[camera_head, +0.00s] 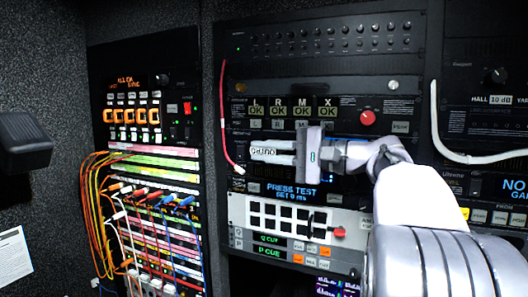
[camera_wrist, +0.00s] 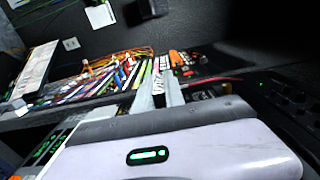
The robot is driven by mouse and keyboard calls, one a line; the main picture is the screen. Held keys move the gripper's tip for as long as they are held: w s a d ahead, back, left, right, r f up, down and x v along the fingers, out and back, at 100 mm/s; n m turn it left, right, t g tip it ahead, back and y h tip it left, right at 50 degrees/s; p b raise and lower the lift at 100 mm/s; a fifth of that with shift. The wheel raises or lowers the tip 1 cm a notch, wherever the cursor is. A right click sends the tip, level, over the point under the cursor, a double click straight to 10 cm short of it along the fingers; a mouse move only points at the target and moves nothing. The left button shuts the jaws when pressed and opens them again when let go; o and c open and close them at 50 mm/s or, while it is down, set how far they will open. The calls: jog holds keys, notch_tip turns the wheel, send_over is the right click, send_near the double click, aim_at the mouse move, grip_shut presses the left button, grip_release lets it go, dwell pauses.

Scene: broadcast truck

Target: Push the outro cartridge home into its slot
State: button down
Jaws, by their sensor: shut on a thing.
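The outro cartridge (camera_head: 263,151) is a small pale piece with dark lettering, at the left end of my gripper (camera_head: 280,152) in the head view. My gripper is shut on it, in front of the middle rack, below the row of lit OK tiles. In the wrist view the fingers of my gripper (camera_wrist: 160,97) point away from the camera, with a lettered strip, probably the cartridge (camera_wrist: 157,84), between them. The slot cannot be made out; my gripper and the cartridge cover that part of the rack. I cannot tell how deep the cartridge sits.
A display reading PRESS TEST (camera_head: 292,191) and a white button panel (camera_head: 290,216) lie just below my gripper. A red knob (camera_head: 368,118) is above right. A red cable (camera_head: 224,120) hangs left of it. Colourful patch cables (camera_head: 150,200) crowd the left rack.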

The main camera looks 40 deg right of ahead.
jog(key=shift+w+d, duration=0.1)
jog(key=shift+d, duration=0.1)
jog(key=shift+w+d+p, duration=0.15)
jog(key=shift+d+p, duration=0.15)
jog(key=shift+p, duration=0.05)
jog(key=shift+w+d+p, duration=0.4)
jog(key=shift+d+p, duration=0.15)
jog(key=shift+d, duration=0.1)
jog(key=shift+w+d+p, duration=0.4)
jog(key=shift+d+p, duration=0.1)
jog(key=shift+d, duration=0.15)
jog(key=c, duration=1.3)
grip_release()
